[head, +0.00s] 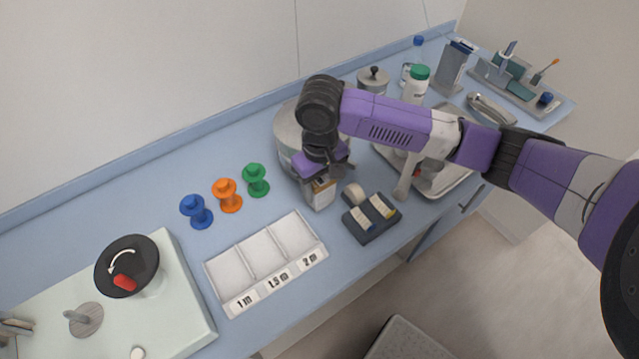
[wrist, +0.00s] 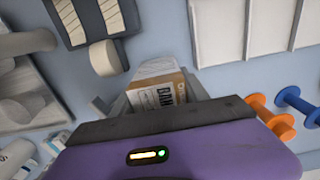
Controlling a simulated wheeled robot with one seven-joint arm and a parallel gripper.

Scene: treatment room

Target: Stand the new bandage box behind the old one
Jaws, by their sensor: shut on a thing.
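My gripper (head: 318,178) is shut on a bandage box (head: 322,196), with its fingers pointing down over the counter. In the wrist view the box (wrist: 168,92) is brown and white with part of a "BAN…" label showing, between the grey fingers. The box looks upright and close to the counter; I cannot tell whether it touches it. A second bandage box cannot be made out, so I cannot tell whether this one is the old or the new. My gripper and arm hide part of the counter behind it.
A dark holder with labelled strips (head: 371,218) and a pale roll (head: 354,194) stand just right of the box. A white three-part tray (head: 226,270) and green (head: 256,180), orange (head: 227,195) and blue (head: 197,211) spools lie left. A large grey pot (head: 285,128) stands behind.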

